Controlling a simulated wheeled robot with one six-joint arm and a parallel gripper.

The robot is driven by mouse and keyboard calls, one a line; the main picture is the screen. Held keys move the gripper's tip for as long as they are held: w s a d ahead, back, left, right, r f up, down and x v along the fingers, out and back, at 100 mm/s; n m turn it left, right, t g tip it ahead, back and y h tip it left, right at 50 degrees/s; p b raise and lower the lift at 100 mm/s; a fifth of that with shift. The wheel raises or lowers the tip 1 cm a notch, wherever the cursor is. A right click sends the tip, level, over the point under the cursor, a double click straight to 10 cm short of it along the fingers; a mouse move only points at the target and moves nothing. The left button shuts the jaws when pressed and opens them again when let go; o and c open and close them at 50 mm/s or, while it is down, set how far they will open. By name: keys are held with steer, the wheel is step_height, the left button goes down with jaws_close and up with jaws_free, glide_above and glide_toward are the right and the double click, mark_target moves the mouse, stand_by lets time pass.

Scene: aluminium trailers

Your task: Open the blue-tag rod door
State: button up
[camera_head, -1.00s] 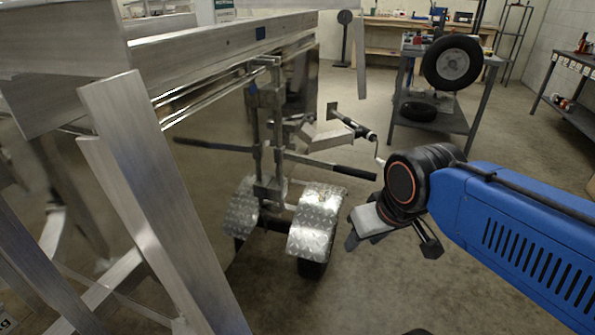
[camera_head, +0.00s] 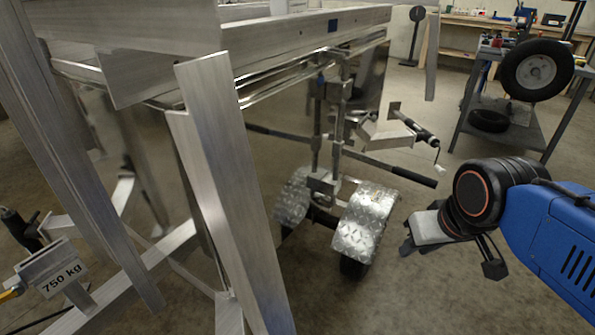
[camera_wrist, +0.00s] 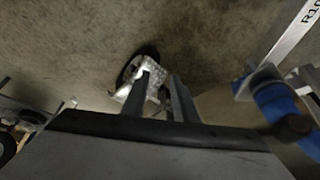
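Rods run along below the beam, but I cannot tell which one is the door rod or make out a door. My gripper (camera_head: 452,258) is at the right of the head view, well below and right of the tag. It is empty, with its fingers spread apart. In the wrist view the two fingers (camera_wrist: 162,76) also stand apart with nothing between them. The tag is not recognisable in the wrist view.
A wheeled stand with checker-plate fenders (camera_head: 366,225) and a long dark handle (camera_head: 390,170) is just left of my gripper. A slanted aluminium post (camera_head: 225,190) stands nearer. A "750 kg" label (camera_head: 62,279) is at lower left. A cart with a tyre (camera_head: 537,70) stands at upper right.

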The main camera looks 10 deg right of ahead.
steer(key=w+a+m+g+y, duration=0.2)
steer(key=w+a+m+y, duration=0.2)
steer(key=a+m, duration=0.2)
steer(key=m+t+y, duration=0.8)
steer(key=m+t, duration=0.3)
steer(key=m, duration=1.1)
glide_toward(342, 106)
steer(key=x, duration=1)
steer(key=shift+w+d+f, duration=0.15)
steer(key=shift+w+f, duration=0.15)
steer(key=shift+w, duration=0.25)
jaws_close()
